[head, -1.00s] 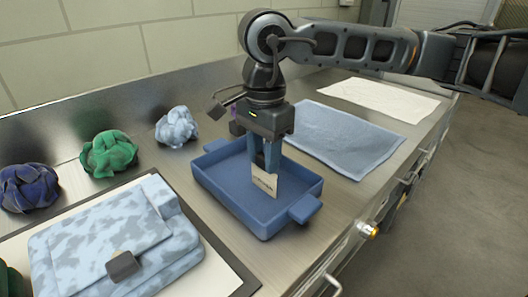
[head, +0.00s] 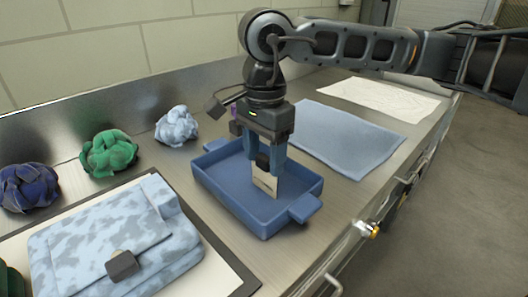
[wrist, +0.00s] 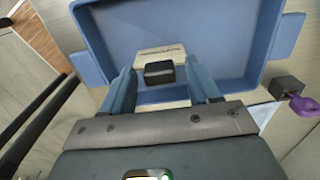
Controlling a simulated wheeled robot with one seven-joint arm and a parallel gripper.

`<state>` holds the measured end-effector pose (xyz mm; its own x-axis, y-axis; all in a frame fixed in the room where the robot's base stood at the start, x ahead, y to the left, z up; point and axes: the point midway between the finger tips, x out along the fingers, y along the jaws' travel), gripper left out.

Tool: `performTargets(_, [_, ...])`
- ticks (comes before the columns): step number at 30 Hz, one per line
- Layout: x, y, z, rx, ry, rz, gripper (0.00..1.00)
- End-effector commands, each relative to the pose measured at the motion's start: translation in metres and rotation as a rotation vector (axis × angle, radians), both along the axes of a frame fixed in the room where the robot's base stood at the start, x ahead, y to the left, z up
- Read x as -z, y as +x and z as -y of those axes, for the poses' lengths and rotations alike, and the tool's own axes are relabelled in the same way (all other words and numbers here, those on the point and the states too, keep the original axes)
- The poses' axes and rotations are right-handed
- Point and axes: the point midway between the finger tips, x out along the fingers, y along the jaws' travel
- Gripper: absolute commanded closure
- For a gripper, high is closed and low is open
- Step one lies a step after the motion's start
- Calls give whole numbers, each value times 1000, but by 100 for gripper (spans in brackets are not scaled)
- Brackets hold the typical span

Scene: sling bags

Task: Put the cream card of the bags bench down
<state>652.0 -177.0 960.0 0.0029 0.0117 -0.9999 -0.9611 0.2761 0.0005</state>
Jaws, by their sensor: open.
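The cream card (head: 265,184) stands tilted in the blue tray (head: 225,197), with a dark block or clip (head: 263,163) at its top. In the wrist view the cream card (wrist: 160,53) shows behind the dark block (wrist: 159,72), inside the blue tray (wrist: 99,40). My gripper (head: 265,166) is open, its two blue fingers spread on either side of the dark block. In the wrist view my gripper (wrist: 160,85) shows gaps between the fingers and the block. The card's lower edge is partly hard to make out.
A light blue patterned bag (head: 80,245) lies on a cream board at the front left. Bundled cloths in navy (head: 28,188), green (head: 109,153) and pale blue (head: 176,126) sit along the back. A blue cloth (head: 345,138) and white cloth (head: 380,99) lie flat behind the tray.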

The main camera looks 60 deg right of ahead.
Motion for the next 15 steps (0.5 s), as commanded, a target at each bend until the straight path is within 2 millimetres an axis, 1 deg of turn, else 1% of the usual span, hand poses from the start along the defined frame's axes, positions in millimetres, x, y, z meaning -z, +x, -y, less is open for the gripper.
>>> performTargets(5, [-31,0,1,0,-4,2,39])
performTargets(12, [-81,0,2,0,-4,2,39])
performTargets(15, [-98,0,2,0,-2,1,39])
